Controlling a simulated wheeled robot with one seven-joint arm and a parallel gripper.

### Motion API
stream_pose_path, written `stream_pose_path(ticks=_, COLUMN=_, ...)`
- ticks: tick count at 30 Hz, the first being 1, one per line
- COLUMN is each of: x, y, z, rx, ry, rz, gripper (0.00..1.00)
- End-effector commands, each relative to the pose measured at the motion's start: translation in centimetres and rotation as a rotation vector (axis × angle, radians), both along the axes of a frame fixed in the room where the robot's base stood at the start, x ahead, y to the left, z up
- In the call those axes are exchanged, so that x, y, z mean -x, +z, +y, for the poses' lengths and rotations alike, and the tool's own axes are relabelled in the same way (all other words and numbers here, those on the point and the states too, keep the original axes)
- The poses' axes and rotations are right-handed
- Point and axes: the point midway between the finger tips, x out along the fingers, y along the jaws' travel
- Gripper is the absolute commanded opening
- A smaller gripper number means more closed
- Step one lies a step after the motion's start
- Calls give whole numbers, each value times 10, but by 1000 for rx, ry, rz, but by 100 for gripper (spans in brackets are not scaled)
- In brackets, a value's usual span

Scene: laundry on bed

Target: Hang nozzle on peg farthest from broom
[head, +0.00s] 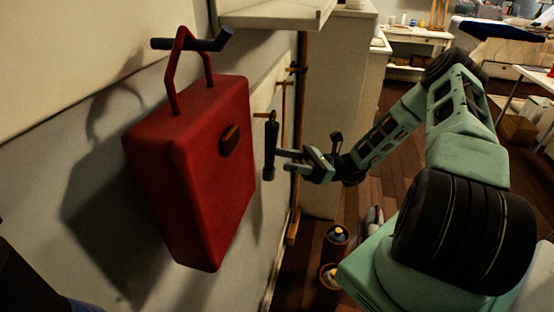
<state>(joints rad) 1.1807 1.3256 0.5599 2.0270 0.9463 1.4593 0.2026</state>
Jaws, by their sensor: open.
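The black nozzle (270,150) hangs upright against the left wall, its top at a small wooden peg (262,115). Whether a loop goes around the peg is too small to tell. My gripper (286,160) is open just right of the nozzle, fingers pointing left at it. Any small gap is hard to judge. Two more pegs show farther along the wall, one in the middle (284,83) and one by the broom (296,69). The broom (301,130) is a long wooden pole standing upright beyond the pegs.
A red bag (200,165) hangs large in the near left from a dark bar (192,43). A pale shelf (275,15) juts out above. Pots (335,236) stand on the wooden floor below. A white table (415,38) stands at the back.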

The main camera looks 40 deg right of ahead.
Motion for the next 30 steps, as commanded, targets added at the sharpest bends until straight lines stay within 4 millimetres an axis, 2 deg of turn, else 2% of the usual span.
stream_pose_path(ticks=6, x=15, y=-24, z=-47, rx=3, ry=-4, rz=1, gripper=48)
stream_pose_path(ticks=15, x=32, y=-48, z=-97, rx=2, ry=-3, rz=1, gripper=48)
stream_pose_path(ticks=21, x=37, y=-53, z=-112, rx=2, ry=-2, rz=1, gripper=48)
stream_pose_path(ticks=30, x=38, y=-53, z=-113, rx=0, ry=-1, rz=2, gripper=48)
